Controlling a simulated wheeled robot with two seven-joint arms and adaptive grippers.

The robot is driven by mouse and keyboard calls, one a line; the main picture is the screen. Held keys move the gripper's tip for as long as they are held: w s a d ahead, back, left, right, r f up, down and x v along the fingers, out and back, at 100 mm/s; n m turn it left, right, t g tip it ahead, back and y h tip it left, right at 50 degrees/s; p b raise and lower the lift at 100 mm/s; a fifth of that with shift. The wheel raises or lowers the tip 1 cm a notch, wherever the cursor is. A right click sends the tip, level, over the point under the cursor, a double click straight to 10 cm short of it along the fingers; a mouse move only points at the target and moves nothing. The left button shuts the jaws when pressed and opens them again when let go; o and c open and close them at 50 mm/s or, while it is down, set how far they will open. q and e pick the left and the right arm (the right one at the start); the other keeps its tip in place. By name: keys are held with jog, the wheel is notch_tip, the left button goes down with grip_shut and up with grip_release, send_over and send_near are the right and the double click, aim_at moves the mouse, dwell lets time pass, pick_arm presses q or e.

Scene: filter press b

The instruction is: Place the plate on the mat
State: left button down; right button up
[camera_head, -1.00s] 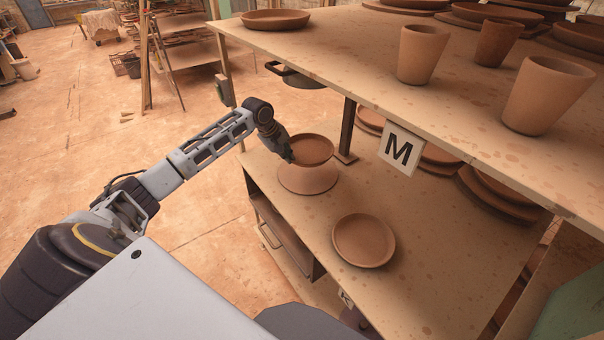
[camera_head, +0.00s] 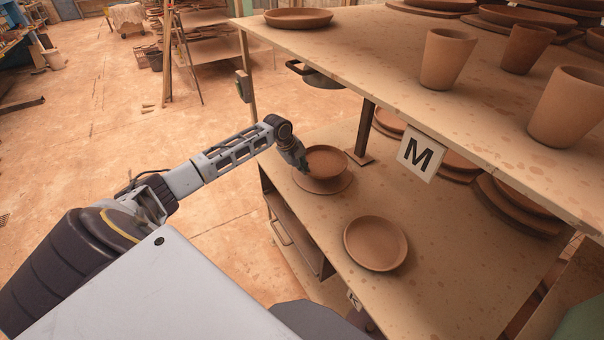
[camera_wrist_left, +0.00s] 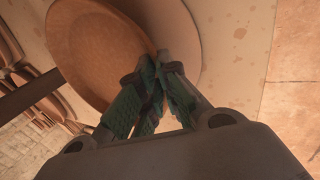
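A round brown clay plate (camera_head: 327,160) is at the far left of the lower shelf, over a round, paler mat (camera_head: 322,187). My left gripper (camera_head: 304,164) is shut on the near-left part of its rim. In the left wrist view the green fingers (camera_wrist_left: 152,92) close on the edge of the plate (camera_wrist_left: 100,48), and the mat (camera_wrist_left: 206,40) shows beyond it. The plate looks very low over the mat; I cannot tell whether it touches. It sits a little toward the mat's far side, and covers much of it. My right gripper is not in view.
A second brown plate (camera_head: 376,243) lies nearer on the lower shelf (camera_head: 440,245). The upper shelf (camera_head: 400,75) overhangs it, with a sign marked M (camera_head: 420,156) and a post (camera_head: 365,130). Cups and plates stand on top. More plates sit under the upper shelf at right.

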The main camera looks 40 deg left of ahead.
aim_at(305, 178)
pick_arm(q)
jog(key=shift+f, duration=1.7)
jog(key=c, duration=1.6)
grip_release()
jog(key=shift+f, duration=0.1)
jog(key=shift+c, duration=0.2)
jog(key=v, duration=1.2)
